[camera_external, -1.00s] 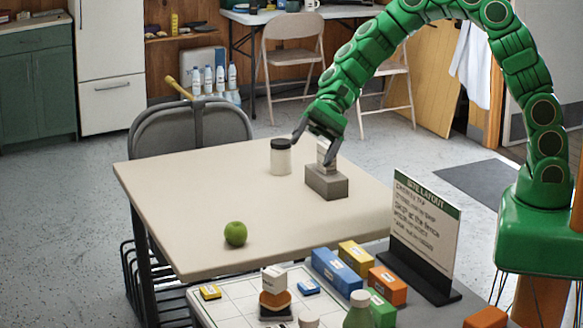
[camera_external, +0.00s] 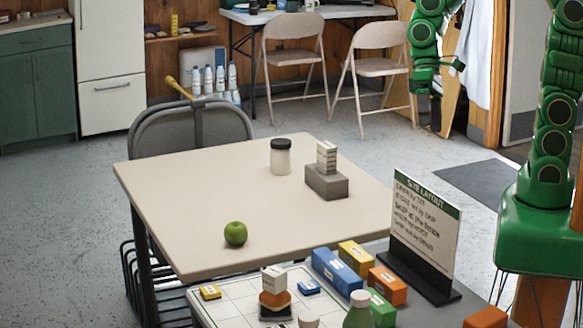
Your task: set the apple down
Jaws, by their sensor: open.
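A green apple (camera_external: 235,234) rests on the beige table (camera_external: 205,185), near its front edge and left of the middle. Nothing is touching it. My gripper (camera_external: 436,125) is open and empty. It hangs fingers down at the upper right, well away from the apple and beyond the table's right side in the picture. Its fingertips are small and dark, partly hard to make out against the door and floor.
A jar with a dark lid (camera_external: 281,157) and a grey block (camera_external: 326,183) with a small white box (camera_external: 326,157) on it stand on the table's far part. A sign (camera_external: 425,225), coloured boxes and a green bottle (camera_external: 358,311) crowd the front right. The table's left half is clear.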

